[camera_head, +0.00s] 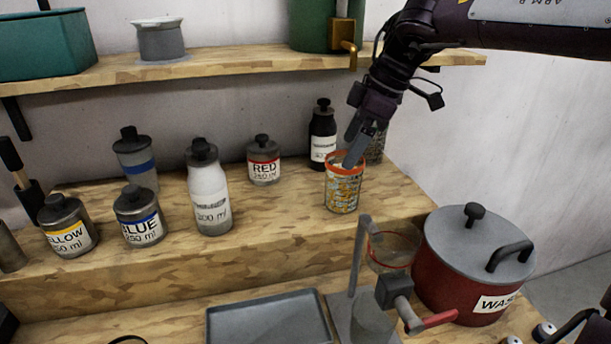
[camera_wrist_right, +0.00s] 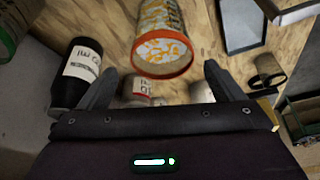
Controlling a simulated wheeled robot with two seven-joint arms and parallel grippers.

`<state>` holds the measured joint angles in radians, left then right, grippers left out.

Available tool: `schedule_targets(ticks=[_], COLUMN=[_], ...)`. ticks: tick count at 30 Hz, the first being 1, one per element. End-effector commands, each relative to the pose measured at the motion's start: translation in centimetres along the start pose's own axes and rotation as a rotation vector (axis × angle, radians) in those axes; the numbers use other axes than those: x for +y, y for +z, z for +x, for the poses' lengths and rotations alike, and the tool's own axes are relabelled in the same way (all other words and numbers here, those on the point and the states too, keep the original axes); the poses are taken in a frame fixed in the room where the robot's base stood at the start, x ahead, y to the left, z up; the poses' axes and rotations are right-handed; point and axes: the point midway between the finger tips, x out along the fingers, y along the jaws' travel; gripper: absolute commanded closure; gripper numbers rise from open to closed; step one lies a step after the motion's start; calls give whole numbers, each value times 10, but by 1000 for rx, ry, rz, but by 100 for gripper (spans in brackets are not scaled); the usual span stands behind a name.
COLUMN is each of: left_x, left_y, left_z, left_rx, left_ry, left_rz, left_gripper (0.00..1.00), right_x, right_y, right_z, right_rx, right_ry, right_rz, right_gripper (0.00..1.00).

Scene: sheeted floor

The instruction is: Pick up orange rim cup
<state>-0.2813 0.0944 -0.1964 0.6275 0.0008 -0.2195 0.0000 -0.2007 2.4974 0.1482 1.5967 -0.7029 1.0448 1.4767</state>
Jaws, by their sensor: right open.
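The orange rim cup (camera_head: 343,187) stands upright on the raised wooden shelf in the head view, with an orange band at its top and a yellow and white pattern below. My right gripper (camera_head: 352,150) is right at the cup's rim, reaching down from the upper right, and partly covers the rim. In the right wrist view the cup (camera_wrist_right: 163,45) shows its orange rim and open mouth ahead of the open fingers of my right gripper (camera_wrist_right: 158,80). Nothing is held between the fingers. My left gripper is not in view.
A black bottle (camera_head: 322,135) stands just behind and left of the cup. A RED jar (camera_head: 263,161) and a white bottle (camera_head: 208,192) stand further left. A red WASTE pot (camera_head: 472,275) and a metal stand (camera_head: 358,260) are in front at right. A grey tray (camera_head: 268,318) lies below.

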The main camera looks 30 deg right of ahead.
Motion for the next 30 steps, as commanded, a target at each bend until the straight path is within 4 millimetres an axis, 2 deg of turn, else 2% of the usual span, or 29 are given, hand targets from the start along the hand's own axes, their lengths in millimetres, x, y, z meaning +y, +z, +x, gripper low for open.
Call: schedule_targets(ticks=[5,9,13,18,24,26,27,30], left_x=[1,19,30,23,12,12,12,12], left_y=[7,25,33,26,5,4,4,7], left_z=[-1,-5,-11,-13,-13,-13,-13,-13], left_rx=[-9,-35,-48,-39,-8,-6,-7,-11], left_ry=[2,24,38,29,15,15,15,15], left_rz=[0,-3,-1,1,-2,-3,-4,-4], left_gripper=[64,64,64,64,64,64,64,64], right_x=[-1,0,0,0,0,0,0,0], right_y=[0,0,0,0,0,0,0,0], right_z=[16,31,50,73,77,77,77,77], right_rx=[-3,-3,-4,-2,0,0,0,0], right_ry=[-3,-2,-5,-3,0,0,0,0], right_rz=[1,1,1,1,1,1,1,1], right_gripper=[13,13,13,13,13,13,14,27])
